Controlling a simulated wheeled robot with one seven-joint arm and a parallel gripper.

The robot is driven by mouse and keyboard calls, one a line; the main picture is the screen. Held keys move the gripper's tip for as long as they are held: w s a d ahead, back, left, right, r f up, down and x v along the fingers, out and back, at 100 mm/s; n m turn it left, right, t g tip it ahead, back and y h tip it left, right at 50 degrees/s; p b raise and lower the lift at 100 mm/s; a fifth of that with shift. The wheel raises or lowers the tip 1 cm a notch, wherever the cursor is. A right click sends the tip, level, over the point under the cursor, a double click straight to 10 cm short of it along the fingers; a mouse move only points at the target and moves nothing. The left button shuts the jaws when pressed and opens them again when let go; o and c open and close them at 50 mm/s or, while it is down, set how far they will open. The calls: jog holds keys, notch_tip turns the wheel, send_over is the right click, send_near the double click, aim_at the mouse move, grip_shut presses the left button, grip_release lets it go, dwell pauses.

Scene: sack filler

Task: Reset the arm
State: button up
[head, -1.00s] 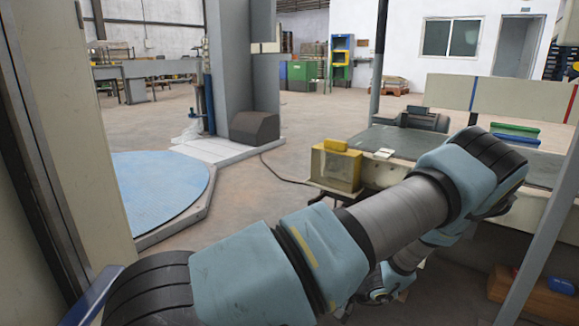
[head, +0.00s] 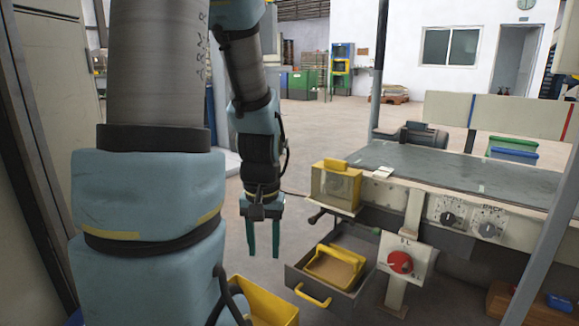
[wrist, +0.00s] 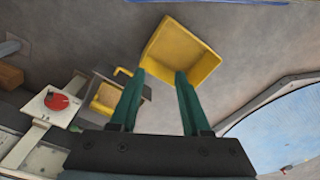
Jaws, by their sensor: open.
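My arm stands in the left half of the head view, bent over at the top with its end hanging down. My gripper (head: 263,238) points downward with its two green fingers apart and nothing between them. It hangs in the air left of the workbench and its open drawer. The wrist view also shows the gripper (wrist: 158,80), its fingers spread and empty. Beyond the fingertips, a yellow bin (wrist: 182,50) stands on the floor. The bin also shows in the head view (head: 270,305), partly hidden by my arm.
The workbench (head: 460,178) carries a yellow box (head: 336,185) and knobs on its front. A red knob (head: 400,262) sits on a white panel below. The drawer (head: 365,300) is pulled out with a yellow-rimmed tray (head: 335,268) in it. Open floor lies behind the gripper.

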notch_tip(320, 180, up, 41)
jog(key=a+t+p, duration=0.1)
jog(key=p, duration=3.7)
jog(key=shift+s+a+f, duration=0.15)
jog(key=shift+s, duration=0.2)
